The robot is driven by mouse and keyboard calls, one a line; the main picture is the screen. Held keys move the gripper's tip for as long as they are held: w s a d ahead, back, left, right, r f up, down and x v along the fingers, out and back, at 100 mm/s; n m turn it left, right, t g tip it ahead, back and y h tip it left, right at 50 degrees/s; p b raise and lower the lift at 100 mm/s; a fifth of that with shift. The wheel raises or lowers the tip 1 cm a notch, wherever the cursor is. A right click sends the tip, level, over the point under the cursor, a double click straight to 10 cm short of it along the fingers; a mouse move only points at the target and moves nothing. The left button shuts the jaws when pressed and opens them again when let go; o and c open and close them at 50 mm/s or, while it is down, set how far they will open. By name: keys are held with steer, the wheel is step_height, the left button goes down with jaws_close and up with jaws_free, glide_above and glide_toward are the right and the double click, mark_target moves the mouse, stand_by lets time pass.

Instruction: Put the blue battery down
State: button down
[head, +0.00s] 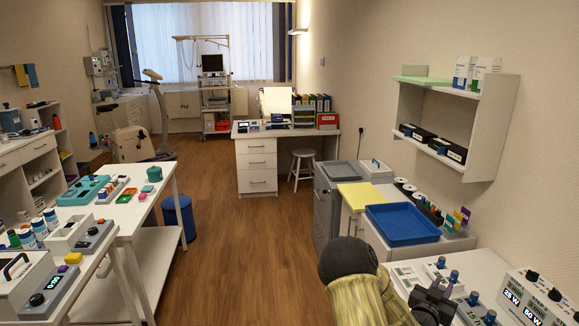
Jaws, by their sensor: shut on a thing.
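My gripper (434,291) is at the lower right, above the white counter with devices. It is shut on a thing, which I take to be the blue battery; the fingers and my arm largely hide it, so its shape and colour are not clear. Blue-topped upright pieces (454,277) stand on grey-white devices just beside and behind the gripper. Whether the held thing touches anything below cannot be told.
A blue tray (402,223) and a yellow sheet (362,195) lie on the cabinets beyond my gripper. A white box with displays (535,299) stands at right. A shelf (452,135) hangs above. The wooden floor (250,250) at centre is clear. Crowded white tables (155,205) stand left.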

steer(key=a+f+n+t+y+p, duration=0.2)
steer(key=a+f+n+y, duration=0.1)
steer(key=a, duration=0.7)
steer(key=a+f+n+t+y+p, duration=0.1)
steer(key=a+f+n+y+p, duration=0.2)
steer(key=a, duration=0.7)
steer(key=a+f+n+t+y+p, duration=0.2)
steer(key=a+f+y, duration=0.4)
steer(key=a, duration=0.4)
steer(key=shift+w+a+n+t+y+p, duration=0.3)
steer(key=shift+w+a+n+y, duration=0.05)
steer(key=shift+n+y, duration=0.35)
steer(key=shift+s, duration=0.1)
steer(key=s, duration=0.1)
steer(key=s+r, duration=0.2)
steer(key=s, duration=0.1)
steer(key=shift+d, duration=0.1)
steer(key=s+f, duration=0.4)
steer(key=f, duration=0.1)
steer(key=shift+s+f, duration=0.2)
steer(key=shift+s, duration=0.1)
